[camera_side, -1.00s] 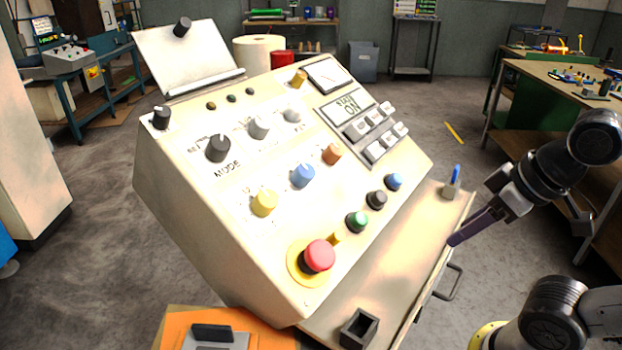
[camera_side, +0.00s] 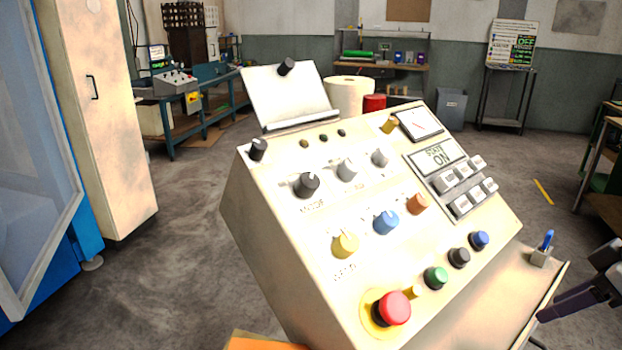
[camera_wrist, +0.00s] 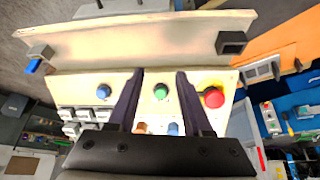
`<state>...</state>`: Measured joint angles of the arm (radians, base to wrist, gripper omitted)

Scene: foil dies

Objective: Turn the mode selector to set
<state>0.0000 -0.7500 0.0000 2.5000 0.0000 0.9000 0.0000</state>
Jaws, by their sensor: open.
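The mode selector (camera_side: 306,185) is a black knob at the upper left of the sloped cream panel, above its MODE label. In the side view its pointer direction is too small to tell. My gripper (camera_side: 547,314) is at the right edge of the side view, partly cut off, well apart from the selector and out past the panel's lower right. In the wrist view my gripper (camera_wrist: 160,78) has its two dark fingers spread with nothing held. A green button (camera_wrist: 161,91) shows between them. The selector is not seen in the wrist view.
Beside the selector are white knobs (camera_side: 347,169); below are yellow (camera_side: 345,245), blue (camera_side: 386,222) and orange (camera_side: 417,203) knobs. A red emergency button (camera_side: 394,308) stands at the panel's lower edge. The display (camera_side: 440,156) reads STATE ON. A pen holder (camera_side: 541,257) stands on the ledge.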

